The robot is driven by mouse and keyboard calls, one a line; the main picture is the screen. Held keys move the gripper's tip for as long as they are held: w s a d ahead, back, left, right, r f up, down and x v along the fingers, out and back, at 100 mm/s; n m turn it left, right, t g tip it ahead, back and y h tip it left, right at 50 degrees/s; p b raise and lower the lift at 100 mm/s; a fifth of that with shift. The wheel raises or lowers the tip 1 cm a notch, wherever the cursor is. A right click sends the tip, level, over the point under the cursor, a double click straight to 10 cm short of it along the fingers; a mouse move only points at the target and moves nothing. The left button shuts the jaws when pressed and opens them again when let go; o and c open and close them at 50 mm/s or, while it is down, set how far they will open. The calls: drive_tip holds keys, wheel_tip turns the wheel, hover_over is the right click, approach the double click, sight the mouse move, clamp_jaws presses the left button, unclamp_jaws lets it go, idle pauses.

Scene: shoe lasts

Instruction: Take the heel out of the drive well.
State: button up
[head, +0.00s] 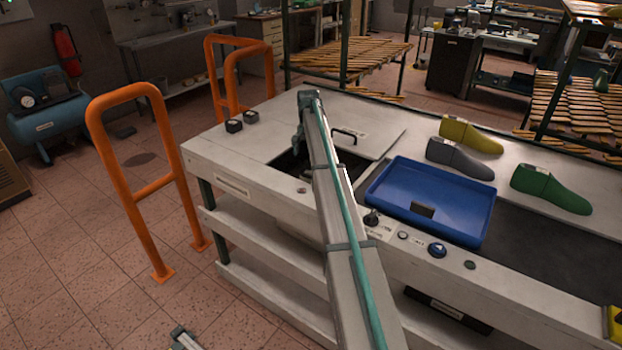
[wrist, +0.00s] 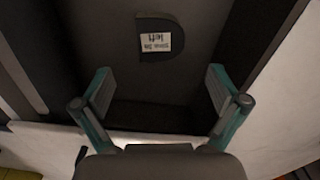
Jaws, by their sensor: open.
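The heel (wrist: 160,22), a dark D-shaped piece with a white label reading "left", lies on the dark floor of the drive well (wrist: 95,30) in the wrist view. My gripper (wrist: 160,92) is open and empty, its two teal-and-grey fingers spread wide. In the picture the heel appears beyond the fingertips, roughly centred between them, with no contact visible. In the head view, the well (head: 288,166) is a dark opening in the bench top. My arm covers part of it, and the gripper and heel are hidden there.
A pale cover panel with a black handle (head: 348,133) lies beside the well. A blue tray (head: 380,196) holding a small dark piece (head: 422,210) sits to the right. Yellow (head: 470,135), grey (head: 460,158) and green (head: 550,190) lasts stand behind. Orange rails (head: 103,140) stand left.

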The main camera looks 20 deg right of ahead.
sight(308, 172)
drive_tip(key=f+p, duration=0.1)
drive_tip(key=f, duration=0.3)
drive_tip(key=f+p, duration=0.1)
drive_tip(key=f, duration=0.4)
drive_tip(key=shift+s+a+f+p, duration=0.1)
drive_tip(key=shift+a+f+p, duration=0.1)
drive_tip(key=shift+p, duration=0.1)
drive_tip(key=c, duration=1.3)
drive_tip(key=shift+r, duration=0.15)
